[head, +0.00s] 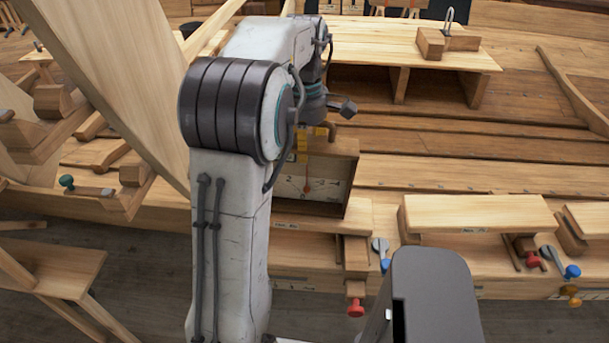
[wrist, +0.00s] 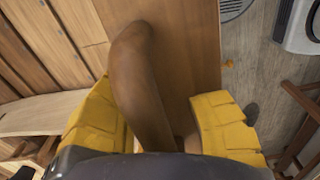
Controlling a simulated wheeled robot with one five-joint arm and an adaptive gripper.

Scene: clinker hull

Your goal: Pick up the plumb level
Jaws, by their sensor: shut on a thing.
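The plumb level (head: 341,172) is a boxy wooden case in the head view, with a pale marked face and a red pointer. It stands upright in the middle, partly behind my arm. Its brown curved handle (wrist: 142,85) shows in the wrist view above a flat wooden top. My gripper (head: 316,139) has yellow fingers at the top of the case. In the wrist view the fingers of my gripper (wrist: 163,125) lie on both sides of the handle, shut on it. I cannot tell whether the case's base touches the plank below.
A wooden bench (head: 430,40) stands behind, with a wooden block (head: 446,42) on it. Planks (head: 480,215) with clamps, including a red knob (head: 355,308), run along the front. A large tilted board (head: 115,75) rises close at the left. Grey floor (head: 130,245) shows at lower left.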

